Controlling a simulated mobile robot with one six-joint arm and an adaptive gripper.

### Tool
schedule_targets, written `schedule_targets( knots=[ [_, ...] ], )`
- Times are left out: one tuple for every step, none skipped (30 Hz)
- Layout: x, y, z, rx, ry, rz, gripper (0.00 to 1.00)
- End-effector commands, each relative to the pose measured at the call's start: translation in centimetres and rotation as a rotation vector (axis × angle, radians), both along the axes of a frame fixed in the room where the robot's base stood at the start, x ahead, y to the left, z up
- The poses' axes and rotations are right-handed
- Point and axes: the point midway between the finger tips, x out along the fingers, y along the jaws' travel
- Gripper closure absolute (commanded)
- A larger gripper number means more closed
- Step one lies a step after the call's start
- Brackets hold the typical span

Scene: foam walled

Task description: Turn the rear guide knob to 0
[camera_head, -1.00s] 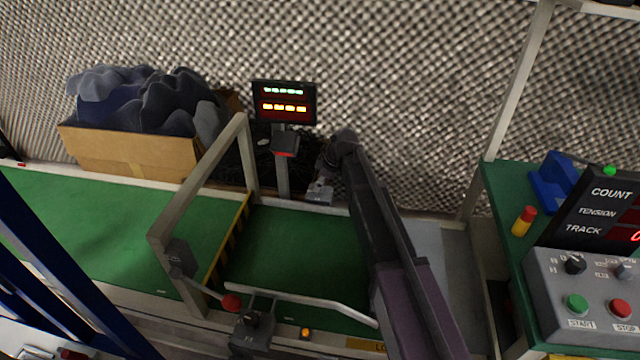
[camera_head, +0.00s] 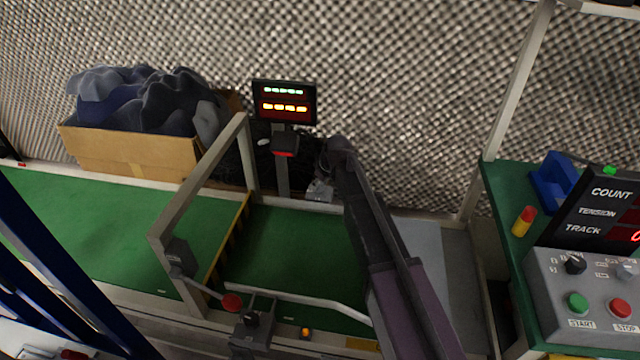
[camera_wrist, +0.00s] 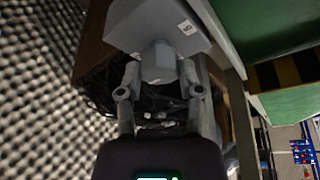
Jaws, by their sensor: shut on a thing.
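The rear guide knob (camera_wrist: 158,64) is a grey knob on a grey housing (camera_wrist: 160,24) with a small white label in the wrist view. The label's marking is too small to read surely. In the head view the housing (camera_head: 320,190) sits at the far edge of the green belt, partly hidden by my arm. My gripper (camera_wrist: 159,88) is shut on the knob, one finger on each side. In the head view my gripper (camera_head: 322,172) is mostly hidden behind the wrist. The knob's pointer direction cannot be told.
A lit display (camera_head: 284,103) on a post stands left of my wrist. A pale frame (camera_head: 200,190) spans the green belt (camera_head: 300,240). A front knob unit (camera_head: 252,325) is at the near edge. A cardboard box (camera_head: 130,155) with dark cloth and a control panel (camera_head: 590,295) flank the area.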

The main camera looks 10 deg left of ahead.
Motion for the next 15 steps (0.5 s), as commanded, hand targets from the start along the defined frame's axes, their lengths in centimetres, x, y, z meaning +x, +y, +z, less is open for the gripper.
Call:
schedule_targets(
  knots=[
    [-0.14,0.01,-0.04,0.000,0.002,-0.027,1.00],
    [-0.12,0.01,-0.04,0.000,0.001,-0.043,1.00],
    [-0.12,0.02,-0.03,-0.001,0.001,-0.063,1.00],
    [-0.12,0.04,-0.04,0.000,0.001,-0.074,1.00],
    [-0.12,0.04,-0.03,0.000,0.002,-0.087,1.00],
    [-0.11,0.05,-0.03,0.000,0.001,-0.099,1.00],
    [-0.11,0.05,-0.03,0.000,0.001,-0.108,1.00],
    [-0.10,0.05,-0.03,-0.001,0.001,-0.116,1.00],
    [-0.10,0.05,-0.04,-0.001,0.001,-0.123,1.00],
    [-0.09,0.06,-0.04,0.000,0.001,-0.126,1.00],
    [-0.09,0.05,-0.04,0.000,0.001,-0.131,1.00],
    [-0.09,0.05,-0.04,-0.001,0.002,-0.134,1.00],
    [-0.09,0.04,-0.04,-0.001,0.002,-0.136,1.00],
    [-0.09,0.05,-0.04,-0.001,0.002,-0.137,1.00],
    [-0.09,0.04,-0.04,0.000,0.003,-0.138,1.00]
  ],
)
